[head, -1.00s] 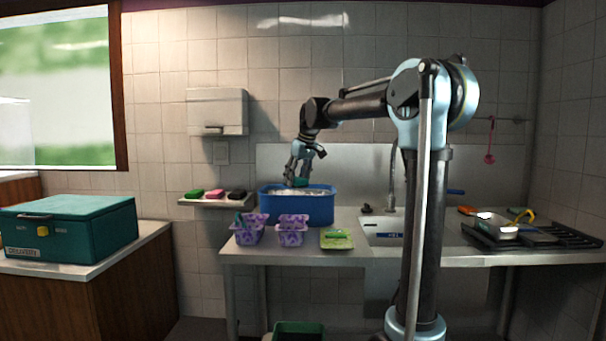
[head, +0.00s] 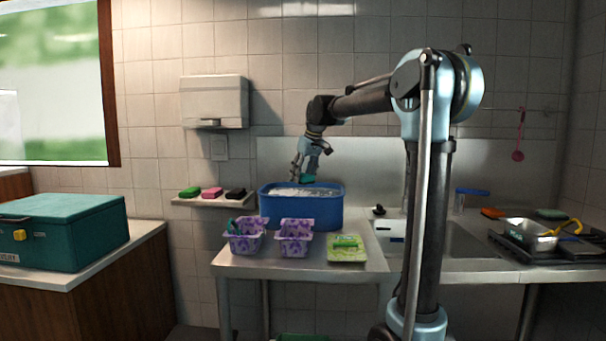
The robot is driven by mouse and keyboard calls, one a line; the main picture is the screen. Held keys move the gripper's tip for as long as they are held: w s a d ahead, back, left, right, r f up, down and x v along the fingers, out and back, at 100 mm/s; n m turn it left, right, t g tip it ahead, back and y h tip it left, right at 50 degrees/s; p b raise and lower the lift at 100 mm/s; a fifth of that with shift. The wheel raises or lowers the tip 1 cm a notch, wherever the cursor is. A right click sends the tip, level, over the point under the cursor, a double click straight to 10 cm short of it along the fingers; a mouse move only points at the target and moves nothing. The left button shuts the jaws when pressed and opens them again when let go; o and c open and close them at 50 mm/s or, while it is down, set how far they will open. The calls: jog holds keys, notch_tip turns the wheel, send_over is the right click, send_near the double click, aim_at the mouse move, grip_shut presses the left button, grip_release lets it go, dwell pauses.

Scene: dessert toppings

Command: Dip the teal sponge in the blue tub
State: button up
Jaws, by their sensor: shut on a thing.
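The blue tub (head: 300,212) stands on the counter left of the sink, with whitish, foamy-looking contents (head: 290,192). My gripper (head: 304,177) points down over the tub, shut on the teal sponge (head: 308,182). Only a small part of the sponge shows between the fingers, by the tub's far rim in the picture. I cannot tell whether the sponge touches the contents.
Two purple patterned baskets (head: 296,247) and a green tray (head: 347,256) stand in front of the tub. A shelf (head: 203,202) with green, pink and black sponges is at left. The sink (head: 440,238) and a pan (head: 535,240) on a black rack are at right.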

jog(key=shift+f, duration=4.7)
jog(key=shift+r, duration=5.55)
